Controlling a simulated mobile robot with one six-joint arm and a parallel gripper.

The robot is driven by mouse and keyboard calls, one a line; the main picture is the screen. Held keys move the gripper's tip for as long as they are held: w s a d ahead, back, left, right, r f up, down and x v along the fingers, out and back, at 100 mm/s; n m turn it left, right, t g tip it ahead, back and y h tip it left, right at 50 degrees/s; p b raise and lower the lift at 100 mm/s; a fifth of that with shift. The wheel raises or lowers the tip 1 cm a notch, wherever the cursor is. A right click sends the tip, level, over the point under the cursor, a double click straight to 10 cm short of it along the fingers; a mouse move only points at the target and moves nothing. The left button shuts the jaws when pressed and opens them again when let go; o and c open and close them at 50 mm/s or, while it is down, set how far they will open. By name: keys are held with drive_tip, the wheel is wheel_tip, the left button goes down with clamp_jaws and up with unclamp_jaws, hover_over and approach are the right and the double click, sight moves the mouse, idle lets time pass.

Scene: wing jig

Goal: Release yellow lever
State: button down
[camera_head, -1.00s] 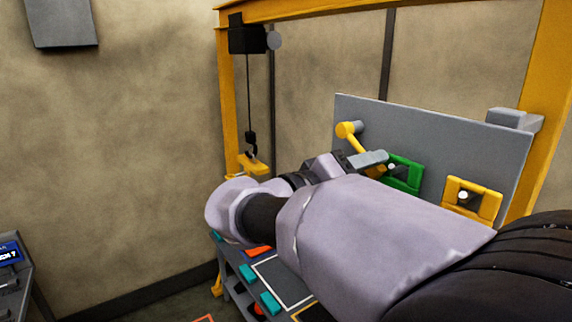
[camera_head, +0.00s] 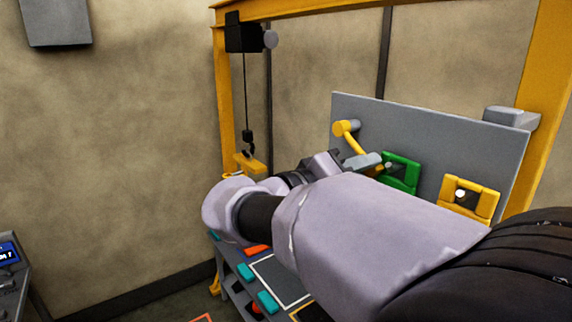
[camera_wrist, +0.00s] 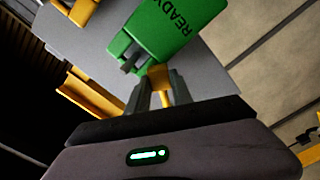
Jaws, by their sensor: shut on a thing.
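The yellow lever (camera_head: 351,139) is mounted on the grey upright panel, its round hub at the upper left and its arm slanting down to the right. My gripper (camera_head: 372,161) is at the lower end of the lever in the head view, with its fingertips partly hidden by my own arm. In the wrist view my gripper (camera_wrist: 160,88) has its two grey fingers on either side of a yellow piece (camera_wrist: 158,77), which appears to be the lever's end. The fingers are shut on it. A green block marked READY (camera_wrist: 178,30) lies just beyond the fingertips.
The grey panel (camera_head: 420,120) also bears a yellow latch-like block (camera_head: 483,204) at right. A black hoist hook (camera_head: 248,140) hangs at left over a yellow piece (camera_head: 248,162). Below my arm is a bench with teal blocks (camera_head: 268,301).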

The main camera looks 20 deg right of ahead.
drive_tip(key=shift+r, duration=0.1)
idle(0.6)
drive_tip(key=w+f+m+b, duration=0.1)
drive_tip(key=m+b, duration=0.1)
drive_tip(key=b, duration=0.3)
drive_tip(key=w+f+m+b, duration=0.1)
drive_tip(key=m+b, duration=0.1)
drive_tip(key=b, duration=0.4)
drive_tip(key=shift+w+a+f, duration=0.1)
drive_tip(key=shift+a+f, duration=0.25)
drive_tip(key=shift+a, duration=0.05)
drive_tip(key=c, duration=1.1)
unclamp_jaws()
drive_tip(key=shift+w, duration=0.1)
drive_tip(key=v, duration=1.7)
drive_tip(key=shift+a, duration=0.2)
